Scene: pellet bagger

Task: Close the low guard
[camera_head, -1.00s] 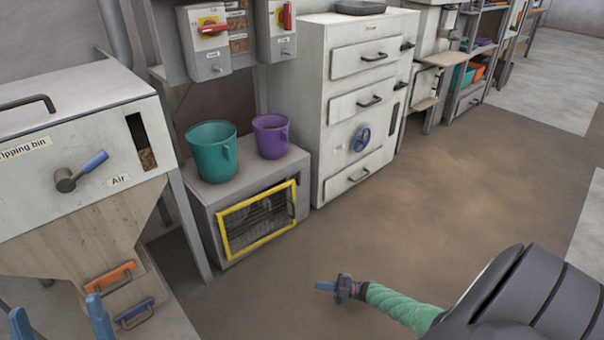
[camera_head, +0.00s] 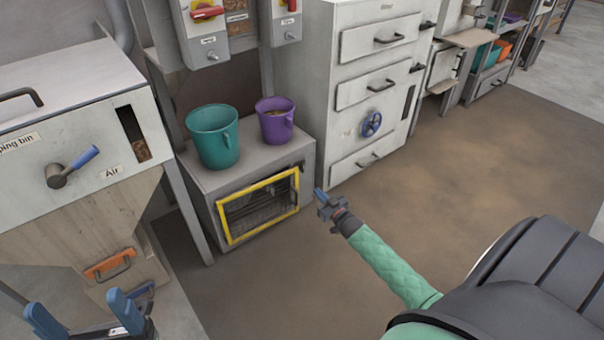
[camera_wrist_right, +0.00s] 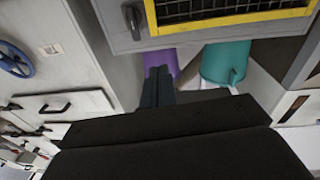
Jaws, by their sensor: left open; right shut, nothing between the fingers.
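The low guard (camera_head: 258,178) is a yellow-framed dark mesh panel on the front of the low grey cabinet (camera_head: 204,206). Its frame also shows at the top of the right wrist view (camera_wrist_right: 230,22), which looks upside down. I cannot tell whether it sits flush or slightly ajar. A dark handle (camera_wrist_right: 132,18) is on the cabinet front beside the frame. My right gripper (camera_head: 320,194) is shut and empty, apart from the guard, near its right side; its fingers show in the wrist view (camera_wrist_right: 157,85). My left gripper (camera_head: 82,312) is open and empty at the lower left.
A teal bucket (camera_head: 213,138) and a purple bucket (camera_head: 275,122) stand on the cabinet. A tall drawer unit (camera_head: 372,90) with a blue handwheel (camera_head: 371,124) stands to the right. The tipping bin (camera_head: 70,120) is at left. The floor (camera_head: 460,160) at right is open.

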